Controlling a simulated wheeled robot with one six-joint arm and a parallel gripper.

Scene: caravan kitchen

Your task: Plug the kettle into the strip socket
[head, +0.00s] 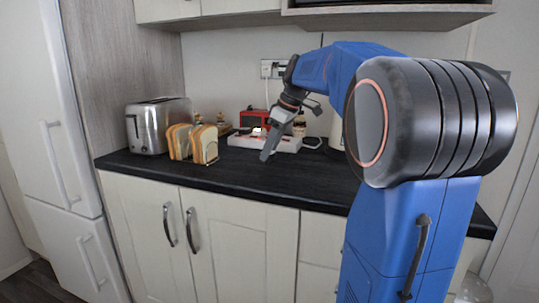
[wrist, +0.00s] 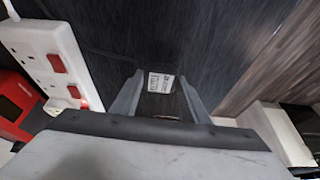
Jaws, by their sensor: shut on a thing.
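My gripper (head: 268,152) is low over the dark worktop, in front of the strip. In the wrist view its fingers (wrist: 160,98) are shut on a dark plug (wrist: 160,82) with a white label. The plug is hard to make out in the head view. The white strip socket (head: 246,141) lies along the back of the worktop; in the wrist view the strip (wrist: 40,50), with red switches, is left of the held plug and apart from it. A pale upright body (head: 336,130), perhaps the kettle, is mostly hidden behind my arm.
A steel toaster (head: 158,126) and bread slices (head: 193,143) stand left on the worktop (head: 250,178). A red object (head: 254,118) and small jars are behind the strip. A wall socket (head: 273,69) is above. The worktop's front middle is clear.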

